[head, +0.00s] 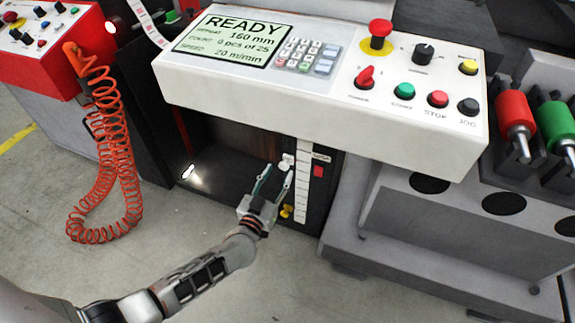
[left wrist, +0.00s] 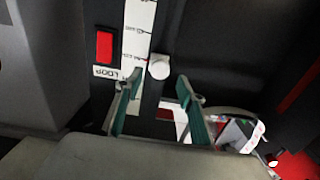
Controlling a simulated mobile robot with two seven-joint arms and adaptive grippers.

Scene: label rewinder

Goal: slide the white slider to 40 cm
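The white slider (head: 287,160) is a small round knob near the top of a vertical slot, under the overhanging control panel. A white scale strip (head: 302,190) with tick marks runs beside it; its numbers are too small to read. My left gripper (head: 277,176) is open, with its fingers up at the slider. In the left wrist view, the slider (left wrist: 159,68) sits between and just beyond the two green-padded fingertips (left wrist: 160,82). I cannot tell whether a finger touches it. The scale strip (left wrist: 139,28) is upside down there. My right gripper is not in view.
The control panel (head: 225,100) overhangs just above the slider. A red switch (head: 318,171) is right of the scale and a yellow knob (head: 287,211) lies below. A coiled orange hose (head: 100,160) hangs at left. The floor in front is clear.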

